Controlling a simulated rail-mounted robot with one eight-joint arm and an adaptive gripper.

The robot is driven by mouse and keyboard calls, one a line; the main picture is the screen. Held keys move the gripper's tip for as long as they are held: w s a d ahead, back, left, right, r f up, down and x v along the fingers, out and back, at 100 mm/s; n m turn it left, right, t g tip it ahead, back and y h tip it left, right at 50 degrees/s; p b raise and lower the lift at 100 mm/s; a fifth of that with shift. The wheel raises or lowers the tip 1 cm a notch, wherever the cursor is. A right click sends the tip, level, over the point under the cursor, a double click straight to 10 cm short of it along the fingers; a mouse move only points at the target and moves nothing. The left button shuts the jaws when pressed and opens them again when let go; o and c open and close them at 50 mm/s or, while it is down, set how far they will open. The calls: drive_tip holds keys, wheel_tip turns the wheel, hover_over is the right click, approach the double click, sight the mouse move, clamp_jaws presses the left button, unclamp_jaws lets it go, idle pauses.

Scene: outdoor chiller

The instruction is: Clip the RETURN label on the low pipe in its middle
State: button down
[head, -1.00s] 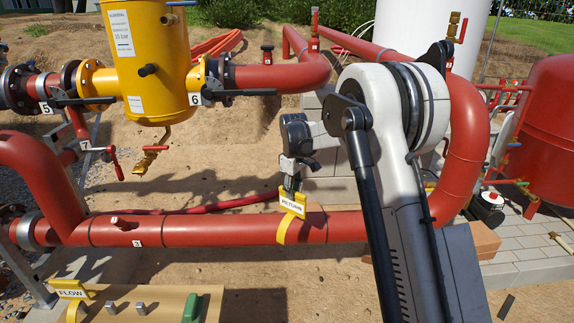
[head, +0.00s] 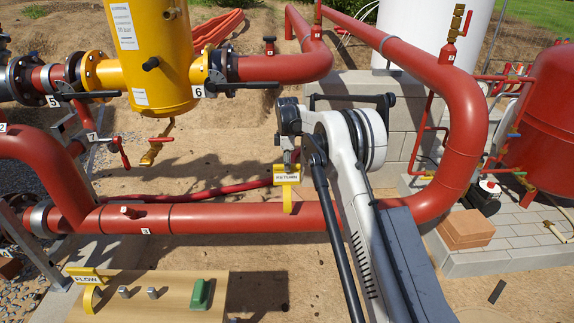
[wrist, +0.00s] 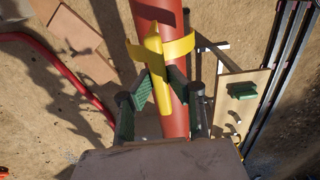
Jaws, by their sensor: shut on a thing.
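The yellow RETURN label (head: 287,178) is in my gripper (head: 289,158), which is shut on it. In the head view its plate shows just above the low red pipe (head: 240,217), roughly level, and its yellow clip hangs down across the pipe's upper edge. In the wrist view the yellow label (wrist: 154,70) sits between the green fingers of my gripper (wrist: 158,92). Its curved clip arms spread across the red pipe (wrist: 157,12) in that view. I cannot tell whether the clip touches the pipe or is still apart from it.
A yellow FLOW label (head: 88,280) stands on a wooden board (head: 185,312) with a green block (head: 202,294), front left. A thin red hose (head: 215,190) runs behind the pipe. Bricks (head: 466,229) lie at right. Sandy ground beyond the pipe is largely clear.

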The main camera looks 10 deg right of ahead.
sight(287, 183)
drive_tip(key=shift+f+b, duration=1.75)
drive_tip(key=shift+f, duration=1.15)
drive_tip(key=shift+f, duration=0.15)
drive_tip(key=shift+f+b, duration=1)
drive_tip(key=shift+f, duration=0.4)
drive_tip(key=shift+f+b, duration=0.65)
drive_tip(key=shift+f, duration=0.5)
drive_tip(key=c, duration=1.1)
unclamp_jaws()
drive_tip(key=shift+c, duration=0.2)
drive_tip(key=shift+o, duration=0.2)
